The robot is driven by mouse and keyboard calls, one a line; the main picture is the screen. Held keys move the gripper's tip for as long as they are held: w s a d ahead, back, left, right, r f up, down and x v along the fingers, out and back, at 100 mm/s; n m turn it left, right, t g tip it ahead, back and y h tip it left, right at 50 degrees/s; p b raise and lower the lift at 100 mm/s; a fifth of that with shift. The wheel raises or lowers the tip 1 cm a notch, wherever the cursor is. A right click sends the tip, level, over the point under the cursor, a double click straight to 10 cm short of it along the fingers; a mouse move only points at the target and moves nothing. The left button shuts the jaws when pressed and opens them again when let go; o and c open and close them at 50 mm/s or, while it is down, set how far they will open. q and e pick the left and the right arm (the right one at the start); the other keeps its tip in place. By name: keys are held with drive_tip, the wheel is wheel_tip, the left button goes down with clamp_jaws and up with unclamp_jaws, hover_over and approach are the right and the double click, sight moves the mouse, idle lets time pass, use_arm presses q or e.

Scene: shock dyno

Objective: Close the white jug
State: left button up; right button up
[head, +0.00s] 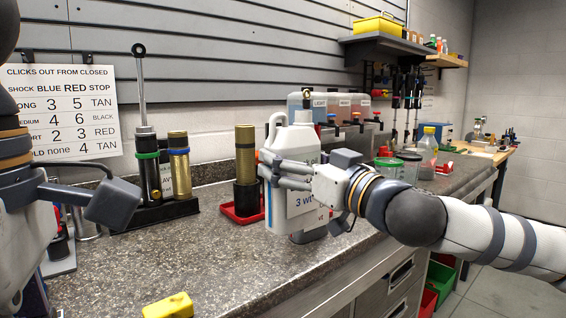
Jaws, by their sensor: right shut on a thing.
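The white jug (308,208) stands upright at the middle of the counter, with a "3 wt" label and a looped handle (272,130) at its upper left. My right gripper (277,175) comes from the right, its grey fingers across the jug's front, shut on the jug. I cannot tell whether the jug's mouth (303,117) has a cap on it; a small brass piece shows just above it. My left gripper (22,245) is partly in view at the left edge, away from the jug; its fingertips do not show clearly.
A red tray (238,217) with a dark and brass cylinder (245,160) stands just left of the jug. A black stand (155,215) holds shock parts farther left. A yellow piece (168,306) lies at the front. Jars (388,168) stand right. The counter's front middle is clear.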

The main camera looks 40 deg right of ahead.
sight(304, 149)
use_arm(q)
drive_tip(key=shift+s+r, duration=0.3)
drive_tip(key=shift+r, duration=0.3)
use_arm(e)
drive_tip(key=shift+s+r, duration=0.8)
use_arm(q)
drive_tip(key=shift+f, duration=0.15)
use_arm(e)
drive_tip(key=shift+s+d+r, duration=0.1)
drive_tip(key=shift+s+r, duration=0.05)
drive_tip(key=shift+s, duration=0.35)
drive_tip(key=shift+s+r, duration=0.15)
drive_tip(key=shift+s, duration=0.35)
drive_tip(key=shift+s+d+r, duration=0.1)
drive_tip(key=shift+s+r, duration=0.15)
drive_tip(key=shift+s, duration=0.25)
drive_tip(key=shift+s+d+r, duration=0.1)
drive_tip(key=shift+s+r, duration=0.1)
drive_tip(key=shift+s, duration=0.25)
use_arm(q)
drive_tip(key=shift+s, duration=0.1)
use_arm(e)
drive_tip(key=shift+s, duration=0.15)
